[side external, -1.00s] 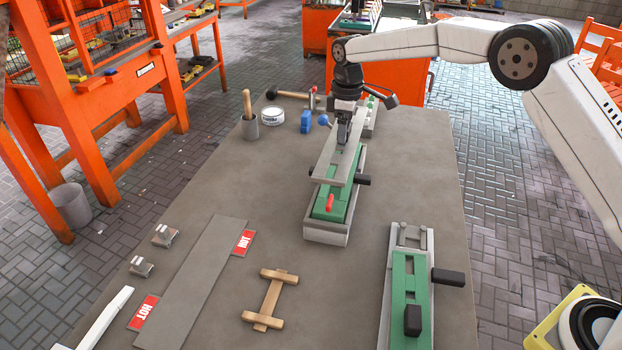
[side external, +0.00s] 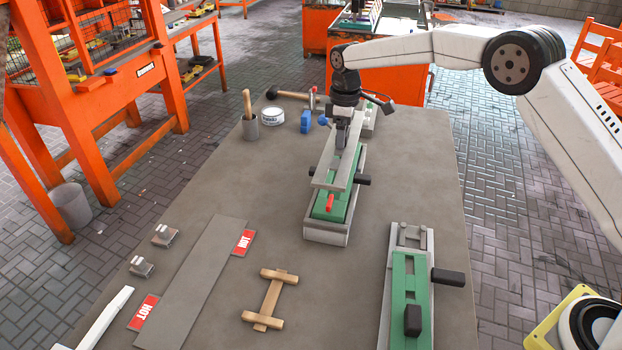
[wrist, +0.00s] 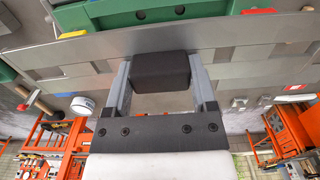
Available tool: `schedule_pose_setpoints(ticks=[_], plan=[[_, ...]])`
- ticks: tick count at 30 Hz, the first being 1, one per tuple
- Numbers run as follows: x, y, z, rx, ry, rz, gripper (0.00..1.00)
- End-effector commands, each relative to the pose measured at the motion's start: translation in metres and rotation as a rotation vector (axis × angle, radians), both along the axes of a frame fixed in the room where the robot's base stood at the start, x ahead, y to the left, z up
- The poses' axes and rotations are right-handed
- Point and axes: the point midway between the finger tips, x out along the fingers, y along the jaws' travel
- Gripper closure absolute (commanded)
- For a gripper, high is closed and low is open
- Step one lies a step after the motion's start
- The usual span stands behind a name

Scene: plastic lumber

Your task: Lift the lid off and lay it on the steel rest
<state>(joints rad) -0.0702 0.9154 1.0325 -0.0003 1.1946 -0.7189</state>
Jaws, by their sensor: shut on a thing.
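The lid (side external: 326,177) is a long grey plate with a dark handle block (wrist: 162,72) on it. My gripper (side external: 343,135) is shut on that handle, with one finger on each side in the wrist view. The lid hangs over a green mould (side external: 335,206) set in a grey frame, apart from it at the near end; contact at the far end is hidden. A red piece shows at the mould's near end. The steel rest (side external: 200,270) appears to be the long flat grey plate at the lower left, with red HOT labels at its ends. Its top is bare.
A second green mould (side external: 398,278) with black handles stands at the lower right. A wooden H-shaped piece (side external: 270,300) lies between it and the rest. Two small metal blocks (side external: 165,235) lie left of the rest. A pot, white tin, blue block and mallet stand at the back.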

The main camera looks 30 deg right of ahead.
Motion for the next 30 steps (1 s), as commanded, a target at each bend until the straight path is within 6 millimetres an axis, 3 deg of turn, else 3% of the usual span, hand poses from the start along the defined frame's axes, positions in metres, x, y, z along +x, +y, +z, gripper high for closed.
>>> schedule_pose_setpoints(ticks=[16, 30], plan=[[0.0, 0.0, -0.041, 0.0, -0.001, 0.0, 1.0], [0.001, 0.0, -0.05, 0.001, -0.004, 0.0, 1.0]])
